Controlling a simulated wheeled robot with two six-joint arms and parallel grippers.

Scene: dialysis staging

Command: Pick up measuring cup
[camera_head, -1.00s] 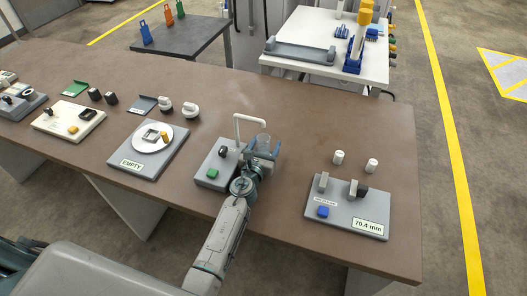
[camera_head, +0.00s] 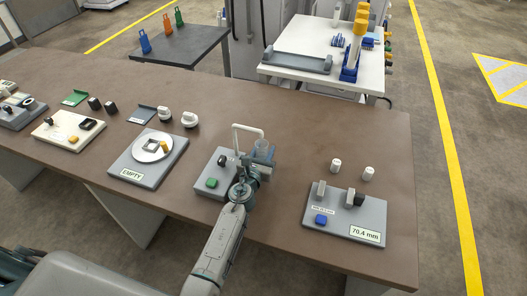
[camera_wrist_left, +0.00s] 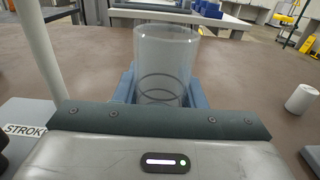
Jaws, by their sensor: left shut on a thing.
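The measuring cup (camera_head: 263,145) is a clear, empty-looking, upright cylinder. In the head view it is at the far end of my left arm, beside a grey device with a white bent pipe (camera_head: 248,128). In the left wrist view the cup (camera_wrist_left: 165,62) stands between the two blue fingers, with ring lines showing through its wall. My left gripper (camera_head: 262,157) is shut on the cup; in the wrist view the fingers (camera_wrist_left: 160,95) flank its lower part. The cup's base is hidden, so I cannot tell whether it touches anything below. My right gripper is not in view.
The brown table (camera_head: 295,180) is clear between the grey device (camera_head: 209,173) and the 70.4 mm panel (camera_head: 345,214). Two white cylinders (camera_head: 336,166) stand behind that panel. The EMPTY panel (camera_head: 128,160) with a round plate lies to the left. A white table (camera_head: 310,85) stands behind.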

